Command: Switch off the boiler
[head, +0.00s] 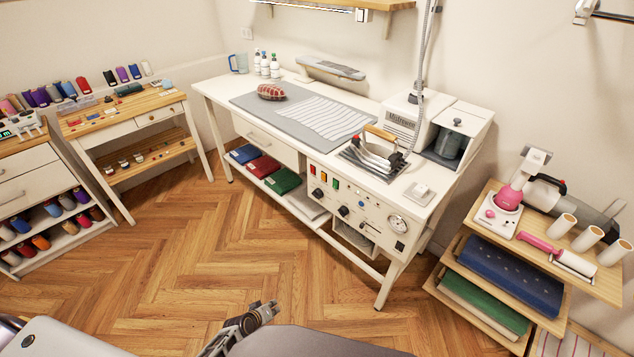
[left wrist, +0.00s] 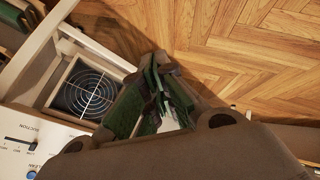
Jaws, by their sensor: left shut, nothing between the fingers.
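The boiler unit (head: 402,122), a white box with dark lettering, stands at the right end of the white ironing table. Its control panel (head: 357,212) is on the table's front, with coloured rocker switches (head: 322,180), black knobs and a round gauge (head: 398,224). The switch positions are too small to tell. Part of the panel shows at the lower left of the left wrist view (left wrist: 30,140), with lettering and a slider-like mark. My left gripper (head: 270,310) is shut and empty, low in front of the table, apart from the panel. It also shows in the left wrist view (left wrist: 160,85). My right gripper is out of view.
An iron (head: 378,150) rests on the tabletop. A fan (left wrist: 85,88) sits under the table beside the panel. A wooden shelf unit (head: 500,285) stands at the right, thread tables (head: 125,120) at the left. The parquet floor (head: 170,255) between is clear.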

